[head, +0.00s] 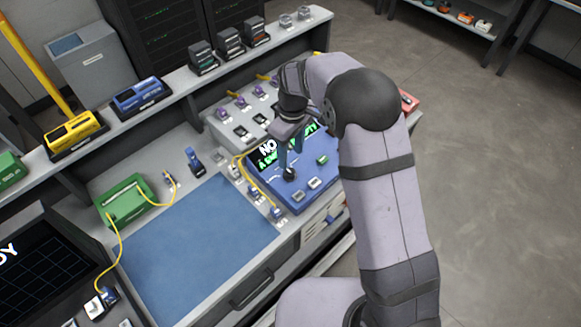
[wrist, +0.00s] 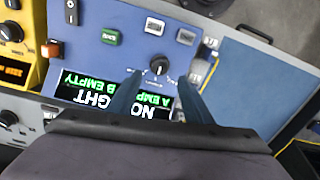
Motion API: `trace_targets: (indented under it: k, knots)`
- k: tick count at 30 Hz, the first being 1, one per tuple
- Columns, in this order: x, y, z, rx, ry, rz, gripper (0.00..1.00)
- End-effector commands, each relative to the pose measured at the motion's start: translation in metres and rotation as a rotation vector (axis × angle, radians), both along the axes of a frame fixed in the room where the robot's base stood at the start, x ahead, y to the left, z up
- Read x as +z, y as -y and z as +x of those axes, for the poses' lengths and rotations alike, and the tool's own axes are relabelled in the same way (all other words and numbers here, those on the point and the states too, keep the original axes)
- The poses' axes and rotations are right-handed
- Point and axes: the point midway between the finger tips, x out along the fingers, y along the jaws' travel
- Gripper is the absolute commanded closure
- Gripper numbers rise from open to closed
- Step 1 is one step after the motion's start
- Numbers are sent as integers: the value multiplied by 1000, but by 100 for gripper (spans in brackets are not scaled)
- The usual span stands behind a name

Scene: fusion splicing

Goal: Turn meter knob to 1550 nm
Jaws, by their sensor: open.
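The meter (head: 290,193) is a blue box on the bench, with a black screen showing white and green text. Its black knob (head: 289,174) also shows in the wrist view (wrist: 159,68), with small markings around it too fine to read. My gripper (head: 291,158) comes down over the meter. In the wrist view its two blue fingers are apart and empty (wrist: 158,80), with the tips to either side of the knob. I cannot tell whether they touch it. In that view the screen (wrist: 115,92) is upside down, partly hidden by the fingers; "A EMPTY" and "B EMPTY" show.
A green button (wrist: 111,37) and two light square parts (wrist: 154,27) sit on the meter's face near the knob. A yellow device (wrist: 20,65) stands beside it. A yellow cable (head: 255,183) runs along the meter's left edge. The blue mat (head: 195,250) is clear.

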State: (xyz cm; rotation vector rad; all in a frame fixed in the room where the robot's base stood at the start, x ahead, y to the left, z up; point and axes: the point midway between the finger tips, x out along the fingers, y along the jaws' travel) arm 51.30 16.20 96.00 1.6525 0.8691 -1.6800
Motion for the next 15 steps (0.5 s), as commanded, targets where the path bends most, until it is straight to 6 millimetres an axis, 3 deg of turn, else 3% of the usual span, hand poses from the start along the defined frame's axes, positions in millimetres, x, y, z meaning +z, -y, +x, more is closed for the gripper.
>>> trace_targets:
  k: [8,15]
  knots:
    - [-7,0,-1,8,-2,-1,54]
    - [-35,0,-2,7,-3,-1,54]
